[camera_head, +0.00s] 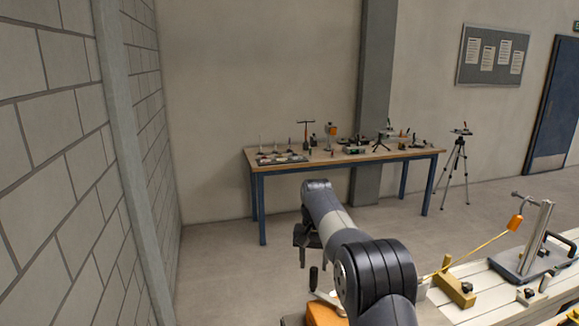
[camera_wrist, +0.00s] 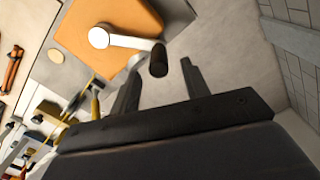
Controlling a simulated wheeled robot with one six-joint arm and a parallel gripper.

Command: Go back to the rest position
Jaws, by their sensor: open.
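My gripper (camera_head: 305,256) hangs at the end of my arm, left of the bench, and points downward in the head view. In the wrist view my gripper (camera_wrist: 162,76) is open, its two dark fingers apart. A black handle knob (camera_wrist: 159,60) on a white crank arm (camera_wrist: 125,40) shows beyond the fingertips, and nothing is visibly held. The knob also shows in the head view (camera_head: 313,279), below the gripper. An orange block (camera_wrist: 82,32) lies under the crank; its top shows in the head view (camera_head: 324,316), partly hidden by my arm.
A pale bench (camera_head: 480,298) with a metal stand (camera_head: 535,240), an orange weight (camera_head: 514,222) on a cord and a yellow block (camera_head: 456,290) is at right. A table (camera_head: 350,158) with small apparatus stands behind. A block wall (camera_head: 60,170) is at left; floor between is clear.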

